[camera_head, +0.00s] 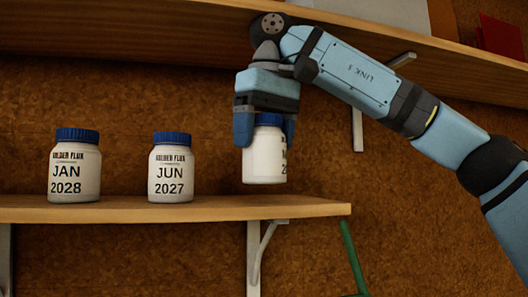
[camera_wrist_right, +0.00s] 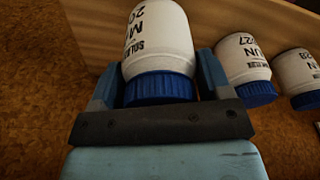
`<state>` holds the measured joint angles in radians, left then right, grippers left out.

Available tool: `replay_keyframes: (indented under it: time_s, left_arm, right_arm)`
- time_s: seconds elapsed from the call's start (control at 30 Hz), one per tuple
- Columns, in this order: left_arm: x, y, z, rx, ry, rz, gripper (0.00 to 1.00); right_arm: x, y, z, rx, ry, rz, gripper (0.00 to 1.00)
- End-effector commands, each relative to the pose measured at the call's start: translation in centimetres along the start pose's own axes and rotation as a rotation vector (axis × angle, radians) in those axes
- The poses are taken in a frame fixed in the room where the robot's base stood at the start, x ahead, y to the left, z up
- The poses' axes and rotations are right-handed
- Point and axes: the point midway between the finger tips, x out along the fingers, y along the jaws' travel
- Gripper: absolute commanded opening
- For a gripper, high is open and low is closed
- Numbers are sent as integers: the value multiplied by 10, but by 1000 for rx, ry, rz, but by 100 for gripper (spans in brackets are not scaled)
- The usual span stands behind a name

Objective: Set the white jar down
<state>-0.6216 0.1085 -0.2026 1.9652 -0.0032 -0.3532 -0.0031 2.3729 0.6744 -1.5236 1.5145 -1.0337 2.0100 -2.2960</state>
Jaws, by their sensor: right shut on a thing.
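A white jar with a blue lid (camera_head: 265,158) is held upright between the fingers of my right gripper (camera_head: 264,132). The gripper is shut on it from above, around the lid. The jar's base appears slightly above the wooden shelf (camera_head: 230,208), near its right end; I cannot tell if they touch. Its label is turned to the right and only partly readable. In the right wrist view the held jar (camera_wrist_right: 160,45) fills the space between the fingers (camera_wrist_right: 158,85). My left gripper is not in view.
Two similar jars stand on the shelf, labelled JUN 2027 (camera_head: 171,172) and JAN 2028 (camera_head: 75,170). Free shelf lies between the JUN jar and the held one. An upper shelf (camera_head: 130,32) runs above. A green rod (camera_head: 352,258) stands below the shelf's right end.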

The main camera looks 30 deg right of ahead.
Motion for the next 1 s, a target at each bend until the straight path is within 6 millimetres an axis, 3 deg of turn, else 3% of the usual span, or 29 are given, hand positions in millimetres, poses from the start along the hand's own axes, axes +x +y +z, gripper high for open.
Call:
replay_keyframes:
  time_s: [0.2,0.57,0.6,0.7,1.0]
  left_arm:
    - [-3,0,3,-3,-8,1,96]
    - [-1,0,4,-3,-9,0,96]
    - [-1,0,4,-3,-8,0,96]
    - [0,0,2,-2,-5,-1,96]
    - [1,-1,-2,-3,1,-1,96]
  right_arm:
    - [24,0,3,0,-2,-1,37]
    - [28,0,4,0,-2,0,37]
    - [28,0,4,0,-3,0,76]
    - [28,0,4,0,-3,0,97]
    - [27,0,4,0,-2,0,97]
